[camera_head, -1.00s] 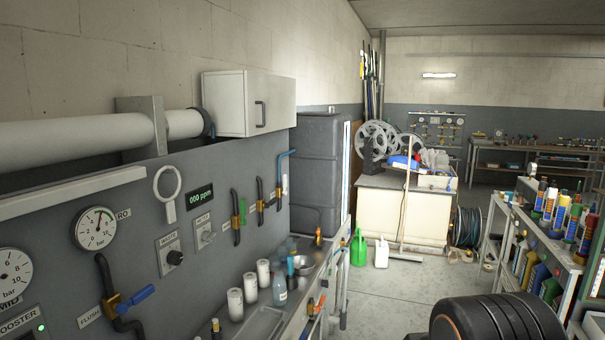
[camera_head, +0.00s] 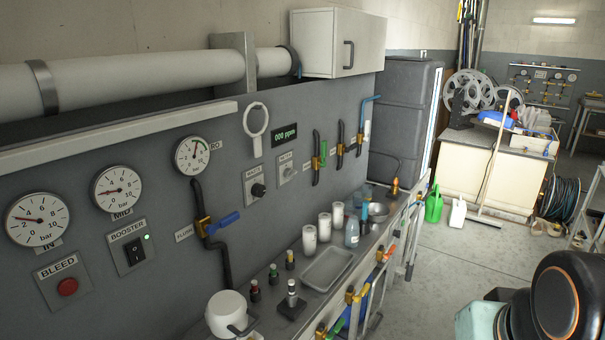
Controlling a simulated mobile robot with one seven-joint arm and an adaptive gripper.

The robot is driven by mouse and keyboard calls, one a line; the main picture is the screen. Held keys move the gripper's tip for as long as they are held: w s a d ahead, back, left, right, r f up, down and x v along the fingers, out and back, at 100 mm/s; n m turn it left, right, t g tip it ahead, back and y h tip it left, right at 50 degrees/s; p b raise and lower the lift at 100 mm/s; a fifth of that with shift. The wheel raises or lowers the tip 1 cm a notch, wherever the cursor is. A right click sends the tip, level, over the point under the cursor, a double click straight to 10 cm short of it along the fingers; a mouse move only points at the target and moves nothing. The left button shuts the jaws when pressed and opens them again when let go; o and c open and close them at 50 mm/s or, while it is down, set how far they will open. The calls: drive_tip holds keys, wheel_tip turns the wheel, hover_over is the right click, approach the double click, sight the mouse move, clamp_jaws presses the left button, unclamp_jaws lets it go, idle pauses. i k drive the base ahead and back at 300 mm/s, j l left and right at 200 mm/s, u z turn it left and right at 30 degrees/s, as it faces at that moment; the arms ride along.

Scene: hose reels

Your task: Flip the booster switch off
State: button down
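The booster switch (camera_head: 135,252) is a black rocker on a grey plate labelled BOOSTER, on the wall panel at the left. A small green light (camera_head: 146,237) glows beside it. The rocker's exact tilt is too small to tell. Part of my arm, dark and rounded, shows at the lower right, well apart from the switch. My gripper's fingers are not in view.
A red BLEED button (camera_head: 67,286) sits left of the switch. A blue-handled FLUSH valve (camera_head: 222,222) is to the right. Below, a bench holds a white pot (camera_head: 227,313), small bottles, a tray (camera_head: 327,268) and cups.

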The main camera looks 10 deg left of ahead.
sight(135, 252)
drive_tip(key=u, duration=0.45)
drive_tip(key=j+u, duration=0.15)
drive_tip(key=u, duration=0.75)
drive_tip(key=j+u, duration=0.1)
drive_tip(key=u, duration=0.3)
